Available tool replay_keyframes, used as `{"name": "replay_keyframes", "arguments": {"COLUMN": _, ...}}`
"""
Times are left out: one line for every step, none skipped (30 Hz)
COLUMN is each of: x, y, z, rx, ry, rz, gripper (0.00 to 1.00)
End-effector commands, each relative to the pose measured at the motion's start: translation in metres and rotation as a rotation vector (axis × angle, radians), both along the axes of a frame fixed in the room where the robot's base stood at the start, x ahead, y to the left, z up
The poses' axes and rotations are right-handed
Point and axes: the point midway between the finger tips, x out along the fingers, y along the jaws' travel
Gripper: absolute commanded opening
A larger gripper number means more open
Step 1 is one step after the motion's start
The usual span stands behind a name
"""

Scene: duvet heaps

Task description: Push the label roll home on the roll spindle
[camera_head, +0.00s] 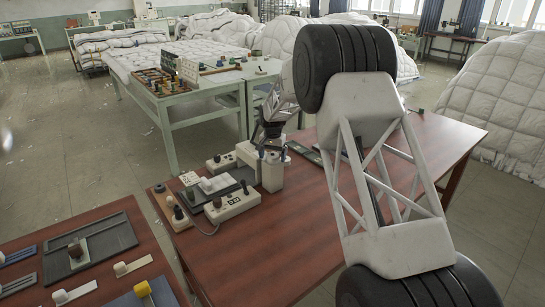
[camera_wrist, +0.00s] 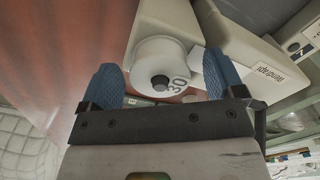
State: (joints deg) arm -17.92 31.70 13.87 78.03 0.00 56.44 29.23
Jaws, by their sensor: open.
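The label roll (camera_wrist: 160,58) is a white cylinder with "30" on its end face, seen in the wrist view. A dark round spindle end (camera_wrist: 160,82) shows at the middle of that face. The roll sits against a beige housing; how far along the spindle it sits I cannot tell. My gripper (camera_wrist: 160,64) is open, its two blue fingers on either side of the roll, with gaps visible between them and it. In the head view my gripper (camera_head: 271,146) is just above a beige unit (camera_head: 272,174) on the red-brown table; the roll is not distinguishable there.
My arm covers much of the right side. The red-brown table (camera_head: 265,250) is clear in front. A green table (camera_head: 180,98) with a parts tray stands behind, duvet heaps (camera_head: 500,95) beyond.

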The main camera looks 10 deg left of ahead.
Motion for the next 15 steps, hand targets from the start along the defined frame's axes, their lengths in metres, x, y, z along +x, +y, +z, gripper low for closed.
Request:
{"name": "replay_keyframes", "arguments": {"x": 0.000, "y": 0.000, "z": 0.004, "rx": 0.001, "ry": -0.001, "rz": 0.000, "gripper": 0.88}}
{"name": "replay_keyframes", "arguments": {"x": 0.000, "y": 0.000, "z": 0.006, "rx": 0.001, "ry": -0.002, "rz": 0.000, "gripper": 0.88}}
{"name": "replay_keyframes", "arguments": {"x": 0.000, "y": 0.000, "z": 0.009, "rx": 0.001, "ry": -0.002, "rz": 0.000, "gripper": 0.88}}
{"name": "replay_keyframes", "arguments": {"x": 0.001, "y": 0.000, "z": 0.012, "rx": 0.001, "ry": -0.002, "rz": 0.000, "gripper": 0.88}}
{"name": "replay_keyframes", "arguments": {"x": 0.001, "y": 0.000, "z": 0.015, "rx": 0.000, "ry": -0.003, "rz": 0.000, "gripper": 0.88}}
{"name": "replay_keyframes", "arguments": {"x": 0.001, "y": 0.000, "z": 0.019, "rx": 0.000, "ry": -0.003, "rz": 0.000, "gripper": 0.88}}
{"name": "replay_keyframes", "arguments": {"x": 0.000, "y": 0.000, "z": 0.022, "rx": 0.001, "ry": -0.002, "rz": 0.000, "gripper": 0.88}}
{"name": "replay_keyframes", "arguments": {"x": 0.000, "y": 0.000, "z": 0.026, "rx": 0.001, "ry": -0.002, "rz": 0.000, "gripper": 0.88}}
{"name": "replay_keyframes", "arguments": {"x": 0.000, "y": 0.000, "z": 0.031, "rx": 0.001, "ry": -0.002, "rz": 0.000, "gripper": 0.88}}
{"name": "replay_keyframes", "arguments": {"x": 0.000, "y": 0.000, "z": 0.035, "rx": 0.001, "ry": -0.002, "rz": 0.000, "gripper": 0.88}}
{"name": "replay_keyframes", "arguments": {"x": 0.000, "y": 0.000, "z": 0.039, "rx": 0.001, "ry": -0.002, "rz": 0.000, "gripper": 0.88}}
{"name": "replay_keyframes", "arguments": {"x": 0.000, "y": 0.000, "z": 0.044, "rx": 0.001, "ry": -0.002, "rz": 0.000, "gripper": 0.88}}
{"name": "replay_keyframes", "arguments": {"x": 0.000, "y": 0.000, "z": 0.048, "rx": 0.001, "ry": -0.002, "rz": 0.000, "gripper": 0.88}}
{"name": "replay_keyframes", "arguments": {"x": 0.000, "y": 0.000, "z": 0.052, "rx": 0.001, "ry": -0.002, "rz": 0.000, "gripper": 0.88}}
{"name": "replay_keyframes", "arguments": {"x": 0.000, "y": 0.000, "z": 0.057, "rx": 0.001, "ry": -0.002, "rz": 0.000, "gripper": 0.88}}
